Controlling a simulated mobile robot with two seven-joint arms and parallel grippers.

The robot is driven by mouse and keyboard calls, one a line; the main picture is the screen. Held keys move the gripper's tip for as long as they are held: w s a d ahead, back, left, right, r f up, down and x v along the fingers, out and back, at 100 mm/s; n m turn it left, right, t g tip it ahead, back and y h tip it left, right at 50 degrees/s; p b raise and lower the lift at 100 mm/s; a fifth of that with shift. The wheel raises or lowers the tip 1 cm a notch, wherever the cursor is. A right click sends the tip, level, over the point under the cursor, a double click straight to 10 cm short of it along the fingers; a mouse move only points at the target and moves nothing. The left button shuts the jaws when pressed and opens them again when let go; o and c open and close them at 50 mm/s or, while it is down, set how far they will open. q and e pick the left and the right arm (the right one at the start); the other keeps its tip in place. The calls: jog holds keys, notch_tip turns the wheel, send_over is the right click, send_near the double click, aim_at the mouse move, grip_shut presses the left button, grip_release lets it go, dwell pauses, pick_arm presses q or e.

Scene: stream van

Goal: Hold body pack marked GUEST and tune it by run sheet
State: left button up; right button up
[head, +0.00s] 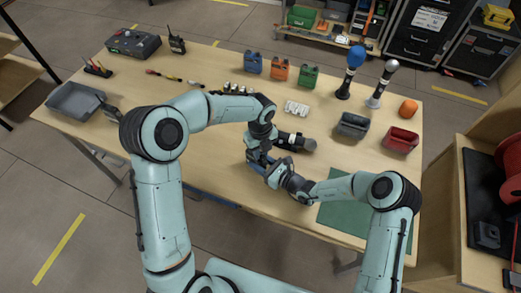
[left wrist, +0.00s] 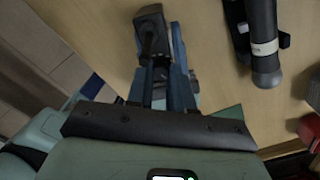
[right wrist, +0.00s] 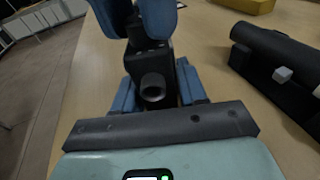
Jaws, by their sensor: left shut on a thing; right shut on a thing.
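My left gripper (head: 258,158) and right gripper (head: 272,172) meet close together above the front middle of the table. In the right wrist view, a small black unit (right wrist: 153,62) with a round knob-like end sits between the blue fingers of my right gripper (right wrist: 155,95). In the left wrist view, a dark boxy piece (left wrist: 152,30) lies at the blue fingers of my left gripper (left wrist: 160,80). Both grippers look shut on this black body pack, though fingers hide much of it. No GUEST mark is readable. I cannot pick out the run sheet for certain.
A dark handheld microphone (head: 293,142) lies in a black holder just behind the grippers. Grey (head: 352,126) and red (head: 401,139) bins stand right, a grey tray (head: 75,101) left. Blue, orange and green packs (head: 308,76) stand at the back. A green mat (head: 350,215) lies front right.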

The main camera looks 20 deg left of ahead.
pick_arm(q)
jog(key=shift+m, duration=0.7)
jog(key=shift+m, duration=1.4)
jog(key=shift+m, duration=0.4)
jog(key=o, duration=0.6)
jog(key=shift+r, duration=3)
